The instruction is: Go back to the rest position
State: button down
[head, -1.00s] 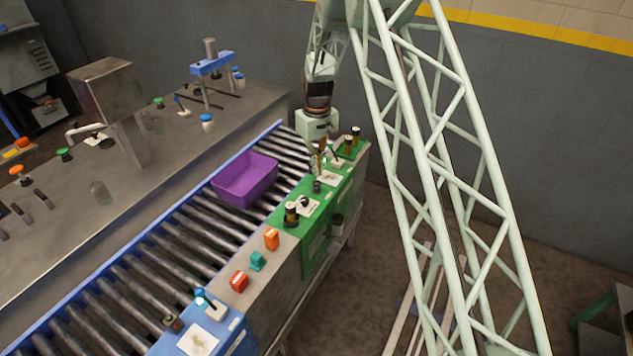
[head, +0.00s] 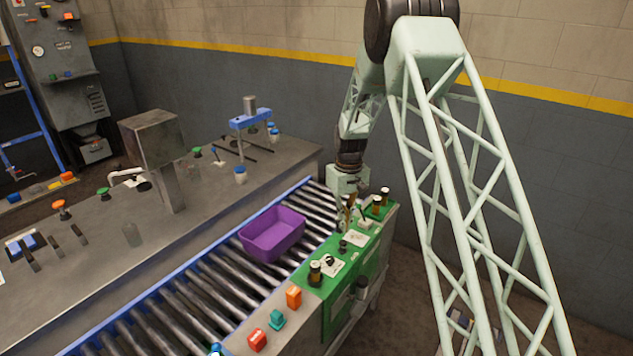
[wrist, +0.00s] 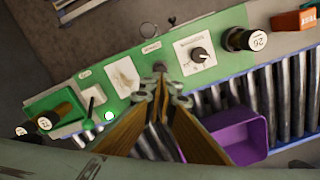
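My gripper (head: 346,220) points down over the far part of the green control panel (head: 325,290), beside the roller conveyor. In the wrist view my gripper (wrist: 164,90) shows two brown fingers with metal tips close together, and I see nothing held between them. I cannot tell whether the tips touch each other. The green panel (wrist: 112,72) lies beyond the tips, with a dark round button (wrist: 160,67) just past them. A gap between the fingertips and the panel cannot be judged.
A purple bin (head: 272,236) sits on the roller conveyor (head: 225,290), left of my gripper. Black knobs (head: 315,272) and bottle-like posts stand up from the panel. An orange block (head: 293,297) is nearer. A steel bench (head: 195,205) lies left; a wall stands behind.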

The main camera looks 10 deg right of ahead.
jog(key=s+r+m+t+b, duration=0.1)
jog(key=s+r, duration=1.2)
jog(key=r, duration=0.3)
jog(key=s+r+m+t+b, duration=0.1)
jog(key=s+r+b, duration=0.1)
jog(key=s+r, duration=1.25)
jog(key=s+r+t+b, duration=0.1)
jog(key=s+r, duration=0.2)
jog(key=s, duration=1.3)
jog(key=s+r+m+t+b, duration=0.1)
jog(key=s+r, duration=0.1)
jog(key=s, duration=1.5)
jog(key=shift+s+r+m+b, duration=0.15)
jog(key=shift+r+m+b, duration=0.15)
jog(key=shift+r, duration=0.1)
